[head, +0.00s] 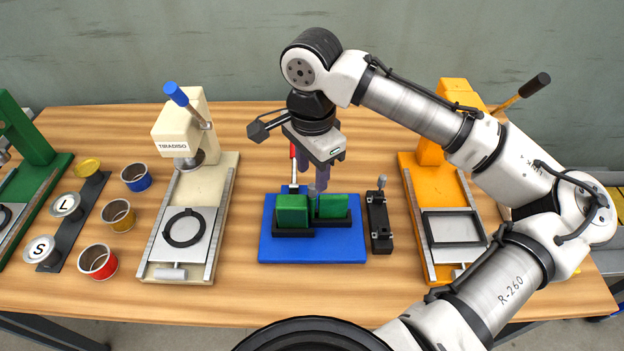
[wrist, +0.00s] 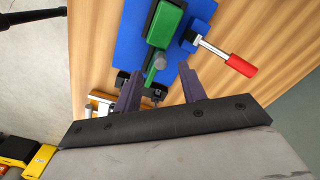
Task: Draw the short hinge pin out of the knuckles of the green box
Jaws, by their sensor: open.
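The green box (head: 333,206) is held upright in dark holders on a blue base plate (head: 340,252). It also shows in the wrist view (wrist: 166,24), where its near end lies just beyond my fingers. A grey pin with a round head (wrist: 160,62) stands at the box's edge; in the head view the grey pin (head: 312,190) shows partly behind my fingers. My gripper (head: 315,176) points down over the box. In the wrist view my gripper (wrist: 160,72) is open, with the pin head between the fingertips and gaps on both sides. The knuckles are mostly hidden.
A red-handled clamp (wrist: 238,64) stands beside the box. A black block (head: 379,228) with an upright silver pin (head: 381,183) is right of the plate. A cream press (head: 190,225) stands left, an orange press (head: 447,215) right. Several tins and lids lie at far left.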

